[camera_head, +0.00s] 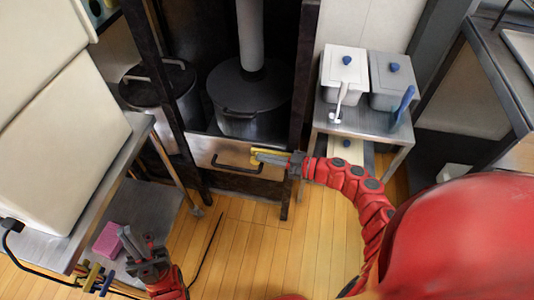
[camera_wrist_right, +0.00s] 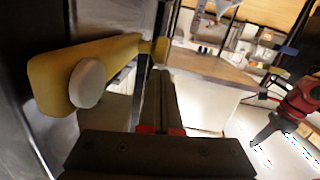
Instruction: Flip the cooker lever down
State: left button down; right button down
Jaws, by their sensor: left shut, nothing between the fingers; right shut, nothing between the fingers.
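The yellow cooker lever (camera_head: 256,154) is at the upper right of the metal front panel, below the big pot. In the right wrist view the lever (camera_wrist_right: 60,78) is large at the left, with a pale round knob on it. My right gripper (camera_head: 264,157) is shut and empty, right beside the lever in the head view. In its wrist view the closed fingers (camera_wrist_right: 160,90) are just right of the lever; I cannot tell whether they touch. My left gripper (camera_head: 135,240) is shut and empty at the lower left, also seen in the wrist view.
A dark pot (camera_head: 240,120) stands in the cooker frame above a drawer-like panel with a black handle (camera_head: 238,165). A pink block (camera_head: 108,240) lies on a metal shelf at left. Lidded containers (camera_head: 343,72) stand on a side table at right.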

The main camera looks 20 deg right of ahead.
aim_at(271, 153)
jog(key=shift+f, duration=0.1)
dwell(0.5)
jog(key=s+d+r+p, duration=0.5)
jog(key=s+d+r, duration=0.1)
jog(key=d, duration=0.3)
jog(key=shift+s+r, duration=0.3)
jog(key=shift+s, duration=0.25)
jog(key=shift+a, duration=0.1)
